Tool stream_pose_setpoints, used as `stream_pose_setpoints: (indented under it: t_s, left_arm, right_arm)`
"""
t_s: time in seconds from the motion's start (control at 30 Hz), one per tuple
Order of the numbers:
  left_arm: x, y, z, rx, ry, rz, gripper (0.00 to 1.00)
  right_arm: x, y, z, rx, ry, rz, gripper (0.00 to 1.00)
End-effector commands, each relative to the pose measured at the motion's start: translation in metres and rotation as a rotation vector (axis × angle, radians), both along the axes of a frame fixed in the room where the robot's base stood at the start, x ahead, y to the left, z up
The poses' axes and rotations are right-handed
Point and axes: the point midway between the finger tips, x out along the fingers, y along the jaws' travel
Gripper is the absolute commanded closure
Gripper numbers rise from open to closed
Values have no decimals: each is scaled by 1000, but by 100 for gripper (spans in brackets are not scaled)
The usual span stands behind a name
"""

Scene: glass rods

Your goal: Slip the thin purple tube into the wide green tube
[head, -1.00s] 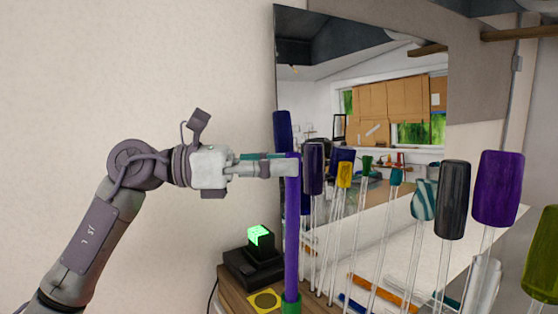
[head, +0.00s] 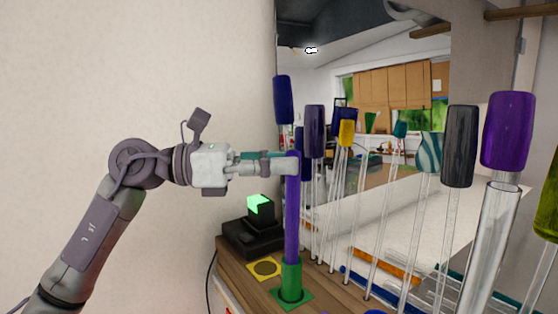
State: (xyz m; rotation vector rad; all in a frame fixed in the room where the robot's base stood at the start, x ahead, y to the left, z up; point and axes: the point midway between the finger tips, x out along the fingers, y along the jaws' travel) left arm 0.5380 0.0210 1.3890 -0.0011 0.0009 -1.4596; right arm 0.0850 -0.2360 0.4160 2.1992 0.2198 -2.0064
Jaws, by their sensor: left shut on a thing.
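The thin purple tube (head: 292,215) stands upright in the middle of the head view. My left gripper (head: 290,165) comes in from the left and is shut on the tube near its top. The wide green tube (head: 291,274) stands on a green square base on the wooden surface. The lower end of the purple tube meets the green tube's mouth and is hidden there; how deep it sits I cannot tell. My right gripper is not in view.
A black box with a lit green top (head: 259,207) stands left of the tubes, and a yellow square plate (head: 264,268) lies beside the green base. Several glass rods with coloured ends, such as a yellow one (head: 346,133), crowd the right. A mirror (head: 390,60) stands behind.

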Motion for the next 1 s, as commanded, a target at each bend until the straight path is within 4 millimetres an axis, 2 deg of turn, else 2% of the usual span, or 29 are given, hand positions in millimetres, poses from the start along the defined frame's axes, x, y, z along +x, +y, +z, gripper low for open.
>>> stream_pose_setpoints:
  t_s: [0.2, 0.23, 0.4, 0.77, 0.87, 1.0]
  left_arm:
    - [0, 0, 0, 0, 0, 0, 100]
    - [0, 0, 0, 0, 0, 0, 73]
    - [0, 0, 0, 0, 0, 0, 47]
    - [0, 5, 0, 1, 0, 1, 47]
    - [-1, 17, -1, 2, 1, 4, 47]
    - [-4, 45, -1, 1, 1, 6, 47]
  right_arm:
    - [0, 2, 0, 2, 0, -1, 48]
    - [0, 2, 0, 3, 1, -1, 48]
    - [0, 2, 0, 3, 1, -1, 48]
    - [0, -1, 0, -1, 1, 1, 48]
    - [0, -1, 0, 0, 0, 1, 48]
    - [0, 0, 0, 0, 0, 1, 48]
